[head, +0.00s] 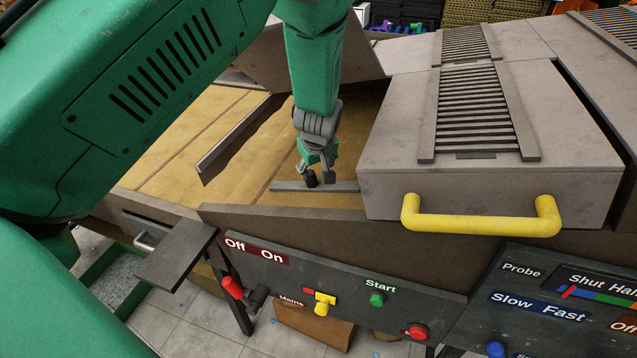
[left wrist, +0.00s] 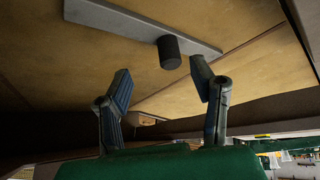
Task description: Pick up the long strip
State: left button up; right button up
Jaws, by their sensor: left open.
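The long strip (head: 343,187) is a flat grey bar lying on the tan wooden bed, left of the box with the yellow handle. In the left wrist view the strip (left wrist: 120,22) runs across the top, with a short dark cylindrical knob (left wrist: 168,52) standing out of it. My left gripper (head: 319,168) is just over the strip, pointing down. In the left wrist view its two fingers (left wrist: 160,84) are apart and empty, with the knob beyond the gap between the tips. In the head view the gripper partly hides the knob. My right gripper is not in view.
A grey box (head: 390,165) with a yellow handle (head: 480,222) stands close on the right. A raised dark front edge (head: 290,222) borders the bed above a control panel (head: 340,290). An angled grey rail (head: 235,140) is at left. The bed left of the strip is clear.

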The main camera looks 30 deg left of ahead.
aim_at(316, 180)
pick_arm(q)
jog(key=a+f, duration=0.1)
jog(key=w+a+f, duration=0.1)
jog(key=f, duration=0.1)
jog(key=shift+w+a, duration=0.1)
jog(key=shift+w, duration=0.05)
jog(key=shift+w+a+f+p, duration=0.15)
jog(key=shift+a+f+p, duration=0.3)
jog(key=shift+a+f, duration=0.8)
jog(key=shift+w+d+f, duration=0.1)
jog(key=shift+w+f, duration=0.1)
jog(key=shift+f, duration=0.25)
jog(key=shift+w+d+f, duration=0.1)
jog(key=shift+w+f, duration=0.1)
jog(key=shift+f, duration=0.25)
jog(key=shift+w+d+f+p, duration=0.15)
jog(key=shift+d, duration=0.2)
jog(key=shift+w+d+f+p, duration=0.15)
jog(key=shift+d, duration=0.2)
jog(key=shift+d+r, duration=0.1)
jog(key=shift+d, duration=0.1)
jog(key=shift+s+a, duration=0.15)
jog(key=shift+a, duration=0.4)
jog(key=c, duration=1.1)
jog(key=shift+a+f, duration=0.3)
jog(key=shift+a, duration=0.15)
grip_shut()
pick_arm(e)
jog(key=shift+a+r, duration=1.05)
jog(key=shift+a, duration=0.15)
